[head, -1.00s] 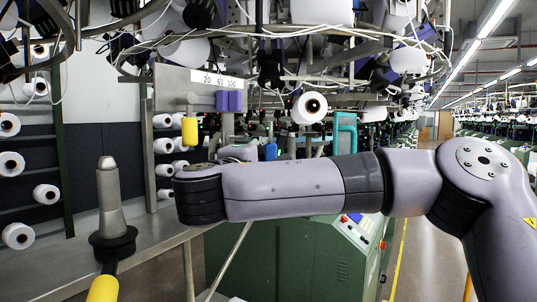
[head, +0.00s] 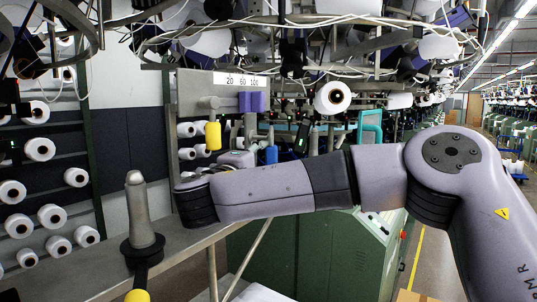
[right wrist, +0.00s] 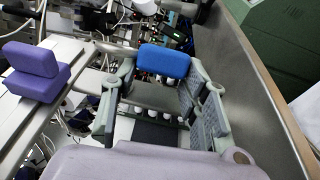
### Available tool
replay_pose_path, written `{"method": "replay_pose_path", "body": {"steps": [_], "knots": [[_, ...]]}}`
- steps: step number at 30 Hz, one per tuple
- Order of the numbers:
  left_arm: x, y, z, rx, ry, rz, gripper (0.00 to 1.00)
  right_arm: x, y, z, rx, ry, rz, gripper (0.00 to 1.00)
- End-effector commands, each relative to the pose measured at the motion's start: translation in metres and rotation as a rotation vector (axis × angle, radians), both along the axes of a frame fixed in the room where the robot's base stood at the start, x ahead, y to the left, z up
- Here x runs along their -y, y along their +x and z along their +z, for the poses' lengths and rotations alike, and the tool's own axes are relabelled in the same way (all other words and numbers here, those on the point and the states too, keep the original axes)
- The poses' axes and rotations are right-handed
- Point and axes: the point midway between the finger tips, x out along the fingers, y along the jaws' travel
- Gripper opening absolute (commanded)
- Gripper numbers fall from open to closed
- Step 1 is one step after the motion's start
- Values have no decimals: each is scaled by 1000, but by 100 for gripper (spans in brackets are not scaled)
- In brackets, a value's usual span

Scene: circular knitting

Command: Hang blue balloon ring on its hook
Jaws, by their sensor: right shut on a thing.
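The blue block-shaped piece of the balloon ring (head: 271,154) shows just beyond my right wrist in the head view. In the right wrist view the blue piece (right wrist: 164,60) sits between the fingertips of my right gripper (right wrist: 163,70), which is shut on it. In the head view the gripper (head: 250,158) is largely hidden behind my own wrist. A grey panel (head: 190,90) labelled 20, 60, 100 stands above and left of it. A yellow piece (head: 213,135) and purple pieces (head: 252,102) hang there. The blue piece is below and right of them. No ring loop or free hook is clear.
A tapered grey post (head: 138,210) with a black collar stands on the metal table (head: 190,237) at left. White yarn cones (head: 40,149) fill a rack behind. A green machine cabinet (head: 320,250) stands below my right arm. A turquoise frame (head: 370,125) is right of the blue piece.

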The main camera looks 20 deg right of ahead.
Motion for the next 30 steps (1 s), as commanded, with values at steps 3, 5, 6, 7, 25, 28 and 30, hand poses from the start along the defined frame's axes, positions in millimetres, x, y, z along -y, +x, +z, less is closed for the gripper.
{"method": "replay_pose_path", "body": {"steps": [3,5,6,7,25,28,30], "knots": [[-2,-1,8,-2,1,-1,28,-5,6,2,-1,-1,1,14],[-2,-1,11,-2,3,-2,28,-8,9,1,-1,-1,1,14],[-2,-1,13,-2,3,-2,28,-9,11,1,0,0,1,14],[-3,-1,15,-2,4,-2,28,-10,12,2,1,-1,0,14],[-4,-2,-8,-3,5,-2,28,-21,24,-15,-1,0,9,14],[-4,-2,-8,-3,5,-2,28,-22,24,-14,-2,0,11,14],[-4,-2,-7,-3,5,-2,28,-22,24,-14,-2,0,11,14]]}}
